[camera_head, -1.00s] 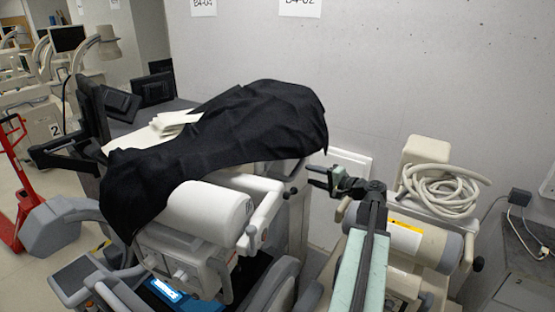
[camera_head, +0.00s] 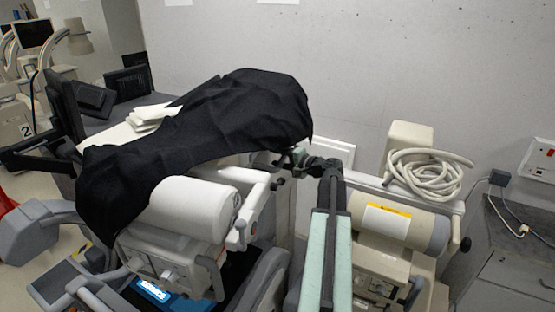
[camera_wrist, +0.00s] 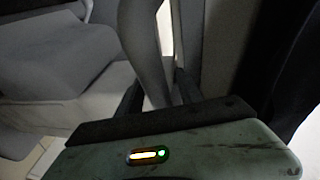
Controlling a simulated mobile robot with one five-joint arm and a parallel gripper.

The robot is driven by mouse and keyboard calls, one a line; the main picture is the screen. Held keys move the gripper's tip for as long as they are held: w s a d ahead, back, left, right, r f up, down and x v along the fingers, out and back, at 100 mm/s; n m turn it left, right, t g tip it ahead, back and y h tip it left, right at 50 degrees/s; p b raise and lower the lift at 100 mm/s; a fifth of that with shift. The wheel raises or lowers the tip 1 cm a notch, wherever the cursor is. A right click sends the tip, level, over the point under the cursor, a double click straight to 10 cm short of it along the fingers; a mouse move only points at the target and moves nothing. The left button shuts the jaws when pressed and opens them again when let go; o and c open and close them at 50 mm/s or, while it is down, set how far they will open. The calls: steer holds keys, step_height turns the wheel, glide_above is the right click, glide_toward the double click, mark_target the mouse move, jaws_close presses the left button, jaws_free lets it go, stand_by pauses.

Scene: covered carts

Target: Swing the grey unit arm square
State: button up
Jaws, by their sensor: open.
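The grey unit (camera_head: 172,250) stands left of centre in the head view, with a white cylinder (camera_head: 190,208) on its front. A black cloth (camera_head: 225,115) drapes over its top and hides much of its arm. My gripper (camera_head: 296,156) is at the right edge of the unit, by the cloth's lower right side, and partly hidden. In the wrist view my gripper (camera_wrist: 158,92) is open, with a dark finger on each side. A pale curved bar (camera_wrist: 145,45) shows between the fingers. I cannot tell whether they touch it.
A beige unit (camera_head: 430,232) with a coiled hose (camera_head: 430,172) stands close on the right. A grey wall (camera_head: 400,60) rises behind. White papers (camera_head: 150,117) lie at the cloth's left. A grey cabinet (camera_head: 510,265) is at the far right.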

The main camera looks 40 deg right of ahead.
jaws_close()
stand_by(1.4)
